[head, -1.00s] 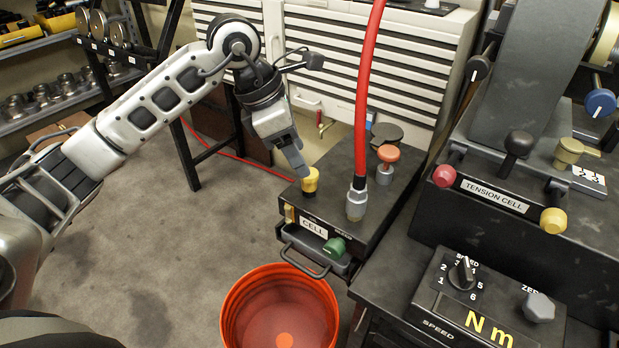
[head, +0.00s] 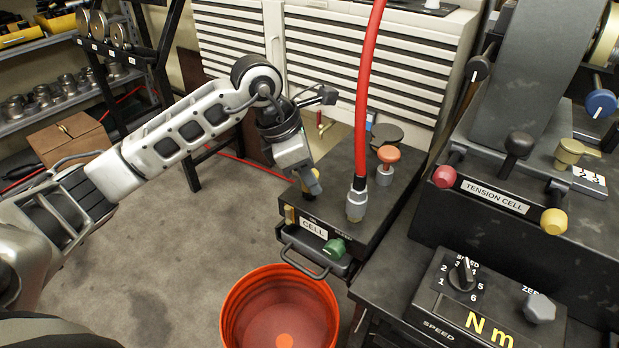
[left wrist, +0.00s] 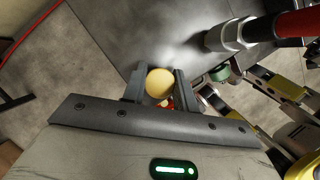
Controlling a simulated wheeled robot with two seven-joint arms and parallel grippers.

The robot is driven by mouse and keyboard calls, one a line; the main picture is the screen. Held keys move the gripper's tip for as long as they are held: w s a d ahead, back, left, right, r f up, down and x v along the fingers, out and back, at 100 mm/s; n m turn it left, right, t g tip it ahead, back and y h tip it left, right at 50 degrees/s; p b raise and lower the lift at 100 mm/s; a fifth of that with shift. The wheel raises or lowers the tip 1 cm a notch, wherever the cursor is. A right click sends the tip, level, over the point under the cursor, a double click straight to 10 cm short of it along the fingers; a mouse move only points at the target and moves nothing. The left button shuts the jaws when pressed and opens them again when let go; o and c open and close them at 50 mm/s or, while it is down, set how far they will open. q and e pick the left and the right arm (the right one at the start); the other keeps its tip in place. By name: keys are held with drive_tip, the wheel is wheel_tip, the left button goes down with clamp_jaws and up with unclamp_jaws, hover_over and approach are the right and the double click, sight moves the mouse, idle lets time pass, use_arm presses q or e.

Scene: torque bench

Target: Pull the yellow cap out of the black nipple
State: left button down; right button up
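The yellow cap (left wrist: 160,83) is a pale round knob between the two fingers of my left gripper (left wrist: 160,90) in the left wrist view. One finger stands on each side, very close to the cap; I cannot make out firm contact. In the head view my left gripper (head: 314,190) is at the back left corner of the black CELL box (head: 345,218) and hides most of the cap. The black nipple under the cap is hidden.
A red hose (head: 364,100) rises from a metal fitting (head: 356,203) just right of my left gripper. An orange-red knob (head: 388,154) stands behind it. A green knob (head: 334,247) is on the box's front. An orange bucket (head: 232,318) stands on the floor below.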

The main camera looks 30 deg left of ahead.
use_arm(q)
drive_tip(key=shift+r, duration=0.15)
idle(0.4)
drive_tip(key=shift+r+p, duration=1.6)
drive_tip(key=shift+r, duration=0.55)
drive_tip(key=shift+r+p, duration=0.5)
drive_tip(key=shift+r, duration=0.2)
